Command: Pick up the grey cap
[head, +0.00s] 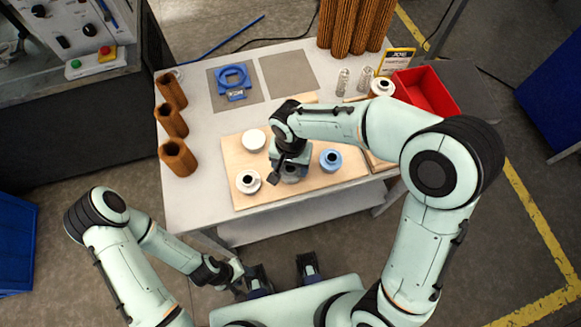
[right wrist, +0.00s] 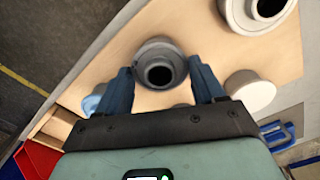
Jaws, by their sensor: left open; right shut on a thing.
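The grey cap (head: 291,177) is on the pale wooden board, mostly hidden by my right gripper (head: 288,168) in the head view. In the right wrist view the grey cap (right wrist: 158,50) has a round dark opening and sits between the two fingers of my right gripper (right wrist: 163,88). That gripper is shut on it. I cannot tell whether the cap still touches the board. My left gripper (head: 283,273) is open and empty, low in the head view, in front of the table.
On the board (head: 235,160) stand a blue cap (head: 330,160) at right, a white cap with a hole (head: 248,182) and a plain white cap (head: 253,139) at left. Brown pleated cartridges (head: 172,123) line the table's left edge. A red bin (head: 427,92) stands back right.

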